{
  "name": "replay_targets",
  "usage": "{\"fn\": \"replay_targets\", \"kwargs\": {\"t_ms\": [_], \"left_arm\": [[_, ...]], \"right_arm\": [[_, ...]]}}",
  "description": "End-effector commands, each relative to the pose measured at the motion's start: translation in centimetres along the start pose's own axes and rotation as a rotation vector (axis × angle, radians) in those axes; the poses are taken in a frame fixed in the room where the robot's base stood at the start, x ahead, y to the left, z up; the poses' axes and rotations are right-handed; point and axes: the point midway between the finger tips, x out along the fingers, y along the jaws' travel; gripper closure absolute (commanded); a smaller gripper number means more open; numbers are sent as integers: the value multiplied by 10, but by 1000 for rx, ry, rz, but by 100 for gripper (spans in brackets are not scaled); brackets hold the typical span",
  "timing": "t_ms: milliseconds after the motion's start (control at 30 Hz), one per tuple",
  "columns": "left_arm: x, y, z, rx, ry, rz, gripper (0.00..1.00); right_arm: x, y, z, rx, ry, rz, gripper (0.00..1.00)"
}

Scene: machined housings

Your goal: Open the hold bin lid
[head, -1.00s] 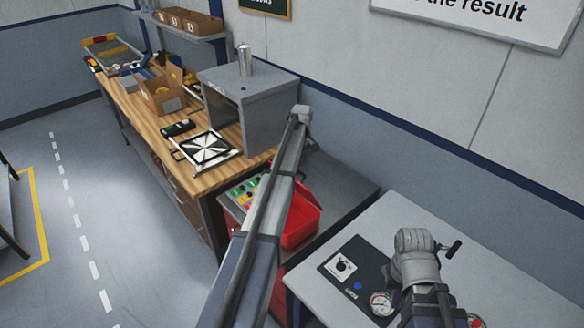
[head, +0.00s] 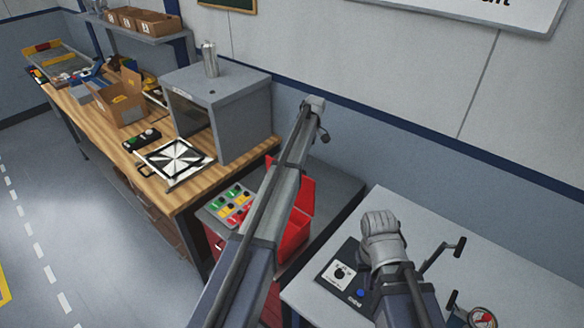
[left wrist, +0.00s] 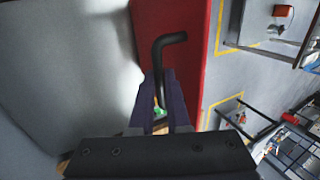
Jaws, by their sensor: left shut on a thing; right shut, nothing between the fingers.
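The red hold bin stands at the gap between the wooden bench and the grey table in the head view, partly hidden behind my left arm. Its red lid (head: 305,187) stands tilted up behind the arm. In the left wrist view the red panel (left wrist: 200,45) carries a black bent handle (left wrist: 169,42). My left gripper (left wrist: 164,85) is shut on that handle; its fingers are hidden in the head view. My right gripper (head: 381,232) is over the grey table, shut and empty; its fingertips are hard to make out.
A panel of coloured buttons (head: 233,204) sits beside the bin. The grey table (head: 400,212) holds a dial panel (head: 341,274), a black crank (head: 441,258) and a gauge (head: 482,318). A grey cabinet (head: 240,112) stands on the wooden bench (head: 92,122). Floor left of the bench is clear.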

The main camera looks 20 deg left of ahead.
Motion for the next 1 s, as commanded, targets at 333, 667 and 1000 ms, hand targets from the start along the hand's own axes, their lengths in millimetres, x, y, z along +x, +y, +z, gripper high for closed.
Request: {"fn": "replay_targets", "kwargs": {"t_ms": [333,667,1000], "left_arm": [[-2,7,-2,-4,2,-42,100],[-3,6,-4,-5,4,-43,82],[-3,6,-2,-3,2,-42,55]], "right_arm": [[4,0,0,0,0,0,100],[4,0,0,0,0,0,100],[4,0,0,0,0,0,100]]}}
